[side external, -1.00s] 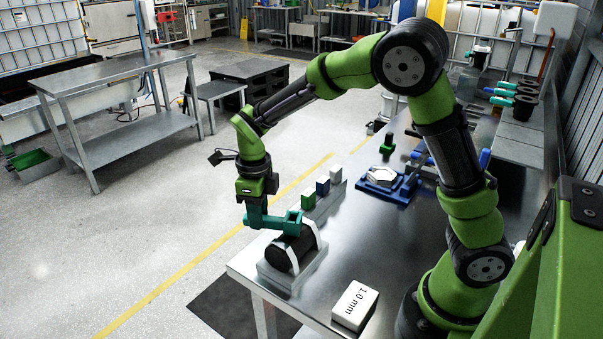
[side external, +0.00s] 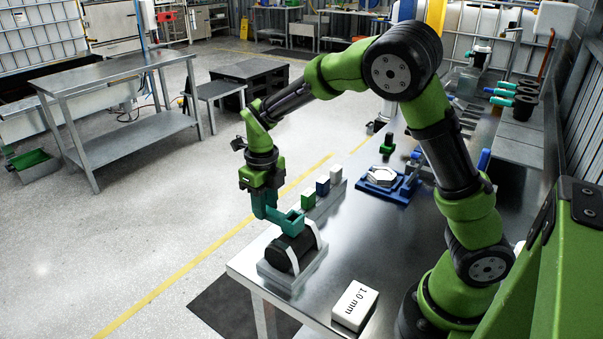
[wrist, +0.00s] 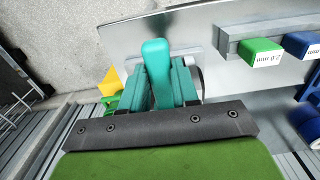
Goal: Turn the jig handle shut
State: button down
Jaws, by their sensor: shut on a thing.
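My gripper (side external: 281,212) is at the near left corner of the table, low over the jig. Its teal fingers show in the wrist view (wrist: 168,85), closed on both sides of a rounded, lighter teal handle (wrist: 156,58). The handle's far end sticks out beyond the fingers. The jig is a black cylinder (side external: 283,254) lying on a light grey base (side external: 300,275), with white bands at its ends. The fingers hide where the handle joins the jig. In the wrist view the cylinder is mostly hidden behind the gripper.
A grey rack (side external: 327,202) with green, blue and white blocks stands just behind the jig. A white block marked 1.0 mm (side external: 355,305) lies to the right. A blue fixture (side external: 388,190) holds a silver hexagonal part farther back. Bare tabletop lies between them.

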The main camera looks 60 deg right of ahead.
jog(key=shift+d, duration=0.1)
jog(key=c, duration=0.8)
grip_release()
jog(key=shift+c, duration=0.2)
notch_tip(320, 180, up, 17)
